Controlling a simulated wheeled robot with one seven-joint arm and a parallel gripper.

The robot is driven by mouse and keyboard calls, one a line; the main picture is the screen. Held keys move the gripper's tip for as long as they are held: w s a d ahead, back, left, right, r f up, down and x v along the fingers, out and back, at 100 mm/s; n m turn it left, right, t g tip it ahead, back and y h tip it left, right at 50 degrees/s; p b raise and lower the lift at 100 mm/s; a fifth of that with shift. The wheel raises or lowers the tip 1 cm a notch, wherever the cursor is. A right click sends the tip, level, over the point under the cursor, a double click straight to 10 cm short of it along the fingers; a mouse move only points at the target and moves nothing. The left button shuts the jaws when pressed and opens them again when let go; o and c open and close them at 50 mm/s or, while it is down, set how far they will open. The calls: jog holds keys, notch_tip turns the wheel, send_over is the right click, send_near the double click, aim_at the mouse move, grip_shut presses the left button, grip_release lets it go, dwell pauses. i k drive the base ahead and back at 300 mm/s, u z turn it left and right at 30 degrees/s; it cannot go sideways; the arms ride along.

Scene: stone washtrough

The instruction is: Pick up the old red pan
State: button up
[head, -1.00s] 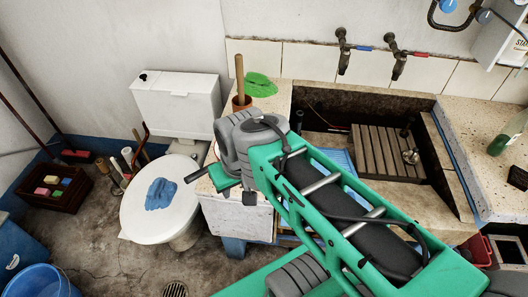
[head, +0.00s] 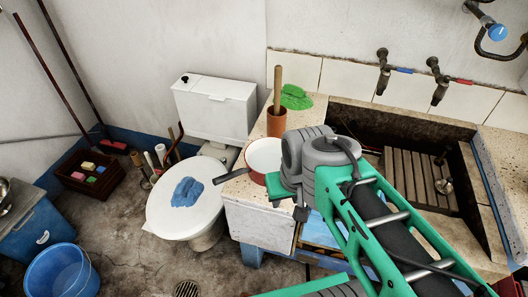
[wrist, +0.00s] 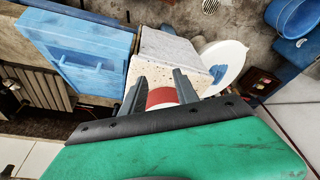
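The old red pan (head: 262,153) sits on the near left corner of the stone counter (head: 249,190). It has a white inside and a red rim, and its dark handle points left past the counter edge. My gripper's wrist and arm cover its right side in the head view. In the wrist view, part of the pan (wrist: 162,98) shows red and white between the two fingers of my gripper (wrist: 160,76). The fingers are apart. I cannot tell whether they touch the pan. The handle does not show clearly there.
Behind the pan stands a terracotta pot (head: 277,122) with a wooden stick, beside a green leaf-shaped thing (head: 296,97). The sunken basin (head: 375,131) lies right. The toilet (head: 180,212) with a blue cloth (head: 187,192) stands left. A blue bucket (head: 62,272) is on the floor.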

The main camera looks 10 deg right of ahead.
aim_at(262, 156)
jog(key=i, duration=0.25)
jog(key=z, duration=1.85)
jog(key=k, duration=1)
jog(key=u, duration=2.6)
